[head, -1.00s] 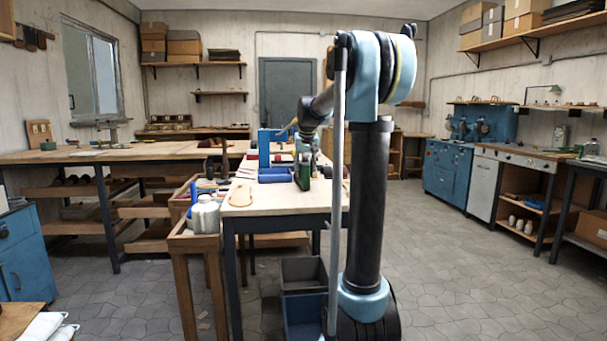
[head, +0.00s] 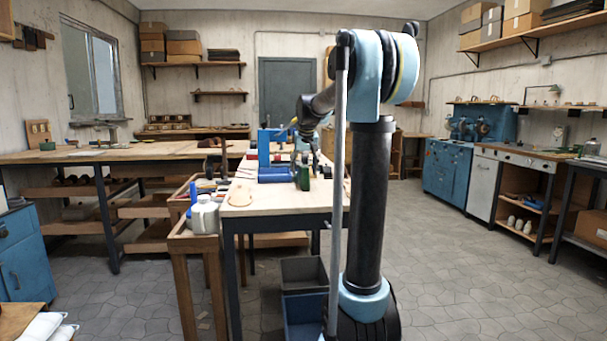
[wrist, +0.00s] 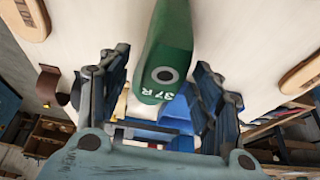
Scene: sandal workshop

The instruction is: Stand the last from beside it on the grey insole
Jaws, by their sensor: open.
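The green last (wrist: 168,45), marked 37R, is in the upper middle of the wrist view. In the head view it is a small dark green shape near my gripper (head: 304,160), partly hidden. In the wrist view my gripper (wrist: 160,62) is open, with one finger on each side of the last's near end. Gaps show between the fingers and the last; I see no grip on it. I cannot tell any grey insole from the other pieces. A tan insole (wrist: 26,16) lies at the upper left and another (wrist: 302,72) at the right.
A pale bottle (head: 205,216) stands in the wooden side rack. A brown strap piece (wrist: 48,84) stands left of my gripper.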

